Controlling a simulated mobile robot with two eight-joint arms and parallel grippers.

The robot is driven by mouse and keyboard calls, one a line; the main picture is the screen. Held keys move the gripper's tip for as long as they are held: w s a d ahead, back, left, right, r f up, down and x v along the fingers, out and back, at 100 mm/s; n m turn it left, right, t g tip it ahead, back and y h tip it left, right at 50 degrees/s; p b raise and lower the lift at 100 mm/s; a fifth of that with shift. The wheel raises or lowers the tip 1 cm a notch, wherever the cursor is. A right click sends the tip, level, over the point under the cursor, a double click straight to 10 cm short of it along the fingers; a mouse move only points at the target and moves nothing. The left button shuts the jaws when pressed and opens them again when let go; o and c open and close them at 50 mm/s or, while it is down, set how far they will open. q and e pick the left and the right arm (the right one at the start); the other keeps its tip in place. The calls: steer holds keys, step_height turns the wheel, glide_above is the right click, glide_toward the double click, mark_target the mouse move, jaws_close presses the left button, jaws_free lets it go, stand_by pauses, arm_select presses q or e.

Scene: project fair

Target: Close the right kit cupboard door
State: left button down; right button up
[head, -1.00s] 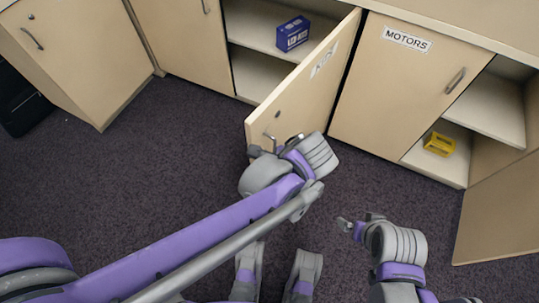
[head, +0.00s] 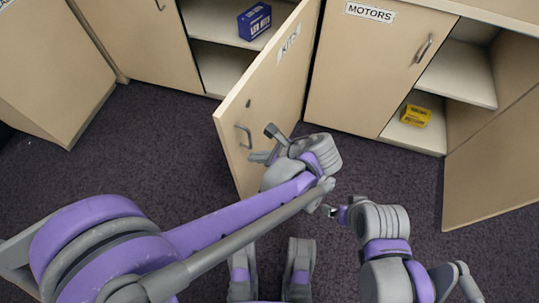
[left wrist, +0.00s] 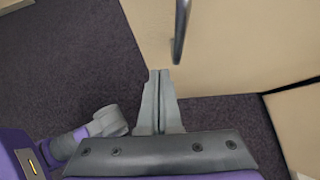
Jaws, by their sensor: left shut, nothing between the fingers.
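The right kit cupboard door (head: 270,95), a pale wooden panel with a "KITS" label, stands wide open and juts out from the cupboard. Its grey handle (head: 243,136) is near its free edge. My left gripper (head: 266,144) is beside the outer face, just right of the handle in the head view. In the left wrist view its fingers (left wrist: 160,88) are together and empty, pointing at the door panel (left wrist: 230,45) below the handle (left wrist: 181,28). I cannot tell whether they touch it. My right gripper (head: 330,210) is low over the floor, its fingers unclear.
A blue box (head: 254,21) sits on the shelf behind the open door. Right of it is the closed "MOTORS" door (head: 370,60). Further right, an open compartment holds a yellow box (head: 415,115), with another open door (head: 490,165). The carpet (head: 130,150) on the left is clear.

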mark_target(236, 152)
arm_select(q)
steer(key=shift+w+a+r, duration=0.1)
steer(key=shift+w+a, duration=0.3)
steer(key=shift+a, duration=0.4)
steer(key=shift+w+a+r, duration=0.1)
steer(key=shift+w+a, duration=0.3)
steer(key=shift+a, duration=0.4)
steer(key=shift+a, duration=0.1)
